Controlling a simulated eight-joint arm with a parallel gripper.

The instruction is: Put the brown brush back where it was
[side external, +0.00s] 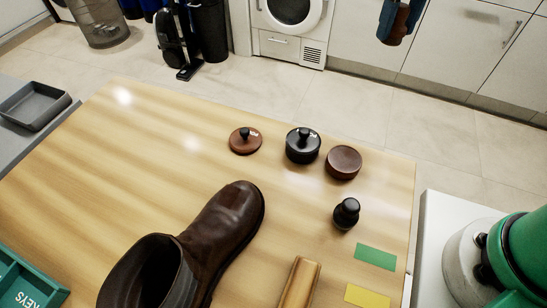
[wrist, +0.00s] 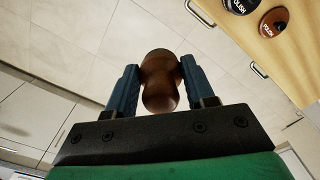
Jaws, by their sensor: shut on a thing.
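My gripper (side external: 399,18) is raised at the top right of the side view, with its blue fingers shut on the brown brush (side external: 397,29). In the wrist view the brown brush (wrist: 161,82) is a rounded, waisted brown piece between the two fingers (wrist: 160,88). It is held clear of the table. A black brush (side external: 346,213) with a round knob stands on the table near the right edge. A green patch (side external: 375,257) and a yellow patch (side external: 367,296) lie in front of it. The yellow patch looks bare where it shows.
On the wooden table (side external: 120,150) are a brown boot (side external: 225,220), a brown polish tin (side external: 245,141), a black polish tin (side external: 303,147), a dark brown round piece (side external: 343,162) and a wooden block (side external: 299,285). A teal KEYS tray (side external: 28,285) is at lower left. The table's far left is clear.

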